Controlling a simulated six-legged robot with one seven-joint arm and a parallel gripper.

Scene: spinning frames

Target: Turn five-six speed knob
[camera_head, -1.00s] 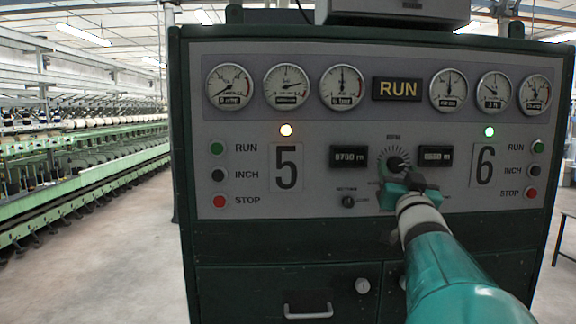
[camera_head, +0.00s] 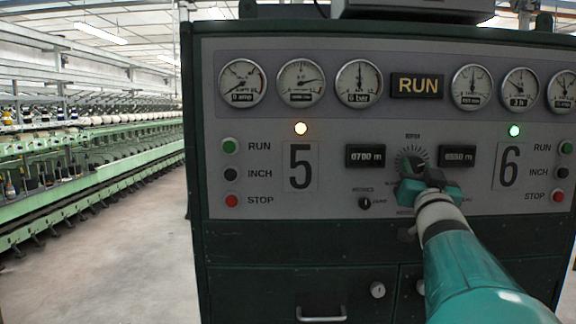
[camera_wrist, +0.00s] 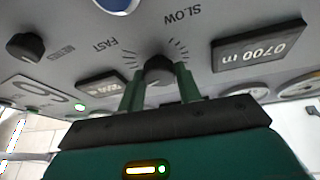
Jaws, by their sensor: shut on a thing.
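The speed knob (camera_wrist: 158,70) is a small dark round knob on the grey panel, with tick marks around it and the words SLOW and FAST beside it in the wrist view. My gripper (camera_wrist: 158,78) has its two green fingers on either side of the knob and is shut on it. In the head view my teal gripper (camera_head: 427,190) is at the panel between the numbers 5 and 6. It covers most of the knob there; the dial marks (camera_head: 409,157) show just above it.
Digital counters (camera_head: 365,156) (camera_head: 456,156) flank the dial. A smaller black selector knob (camera_head: 365,203) is to the lower left. RUN, INCH and STOP buttons (camera_head: 231,173) are at both sides, gauges (camera_head: 358,84) above. A drawer handle (camera_head: 321,313) is below. Open floor lies left.

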